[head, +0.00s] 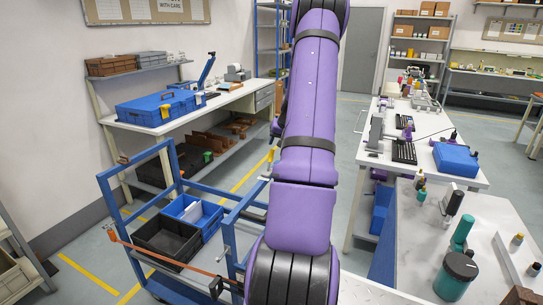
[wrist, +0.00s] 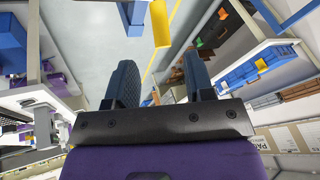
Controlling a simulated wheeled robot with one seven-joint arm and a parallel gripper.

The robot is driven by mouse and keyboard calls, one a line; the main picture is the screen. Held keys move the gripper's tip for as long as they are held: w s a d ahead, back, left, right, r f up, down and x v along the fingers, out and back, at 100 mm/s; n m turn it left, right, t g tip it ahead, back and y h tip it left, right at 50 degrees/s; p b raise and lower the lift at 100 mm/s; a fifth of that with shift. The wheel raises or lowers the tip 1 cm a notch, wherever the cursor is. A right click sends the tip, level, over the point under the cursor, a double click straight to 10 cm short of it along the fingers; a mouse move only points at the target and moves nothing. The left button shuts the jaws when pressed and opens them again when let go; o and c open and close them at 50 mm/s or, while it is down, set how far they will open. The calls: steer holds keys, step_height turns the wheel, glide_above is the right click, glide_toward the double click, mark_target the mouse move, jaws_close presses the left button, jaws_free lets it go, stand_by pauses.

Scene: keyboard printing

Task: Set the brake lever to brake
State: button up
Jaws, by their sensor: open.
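A yellow paddle-shaped piece (wrist: 160,24), which looks like the brake lever's grip, shows in the wrist view beyond my fingertips. Its base and setting cannot be made out. My gripper (wrist: 160,60) is open and empty, its two dark fingers apart with floor showing between them. The yellow piece lies roughly in line with the gap between the fingers and does not appear to be held. In the head view a blue cart frame (head: 167,162) stands left of my purple arm. My arm covers part of the cart's right side, and my gripper cannot be made out there.
Black and blue bins (head: 166,243) sit in the cart, with an orange bar (head: 165,262) across its front. A workbench (head: 185,119) with a blue case (head: 160,107) stands behind. A grey table (head: 410,240) with bottles is at right. Marked floor lies between.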

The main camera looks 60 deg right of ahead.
mark_target(272, 152)
steer(key=x, duration=0.8)
steer(key=shift+w+f, duration=0.2)
steer(key=shift+f, duration=0.05)
jaws_close()
